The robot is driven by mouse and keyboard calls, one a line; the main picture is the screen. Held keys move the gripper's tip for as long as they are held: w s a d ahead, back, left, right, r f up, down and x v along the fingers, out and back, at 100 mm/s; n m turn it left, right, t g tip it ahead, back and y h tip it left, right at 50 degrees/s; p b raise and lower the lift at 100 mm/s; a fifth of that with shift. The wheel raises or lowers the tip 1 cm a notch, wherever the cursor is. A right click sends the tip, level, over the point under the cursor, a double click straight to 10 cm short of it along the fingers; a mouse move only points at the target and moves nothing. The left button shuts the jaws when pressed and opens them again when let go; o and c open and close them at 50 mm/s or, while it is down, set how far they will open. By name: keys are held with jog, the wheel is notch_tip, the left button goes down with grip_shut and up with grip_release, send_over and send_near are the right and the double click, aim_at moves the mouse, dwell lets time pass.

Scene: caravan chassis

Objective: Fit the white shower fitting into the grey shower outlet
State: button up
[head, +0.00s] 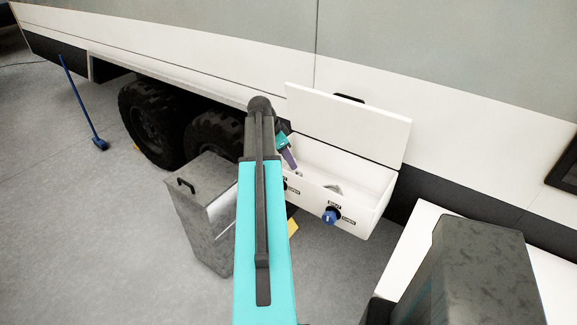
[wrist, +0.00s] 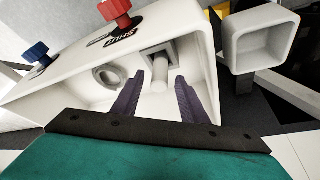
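A pale, round-bodied piece, which looks like the white shower fitting (wrist: 160,72), stands inside the white box. Its upper end is at a grey square-framed outlet (wrist: 147,54) on the box's inner wall. I cannot tell whether it is seated in it. A grey ring-shaped port (wrist: 106,77) is beside it to the left. My gripper (wrist: 160,80) has its purple fingers apart, one on each side of the pale piece, with gaps showing. In the head view my gripper (head: 289,157) reaches over the left end of the box; the fitting is not clear there.
The white box (head: 372,216) has its lid (head: 345,125) raised against the caravan. A blue knob (head: 331,216) and a red knob (wrist: 115,10) stick out of its front. A grey bin (head: 203,213) stands left of my arm. A white square hollow piece (wrist: 233,52) is at the right.

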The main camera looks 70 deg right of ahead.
jog(key=b+v, duration=0.2)
jog(key=v, duration=0.6)
jog(key=shift+r, duration=0.3)
dwell(0.5)
jog(key=shift+r, duration=0.1)
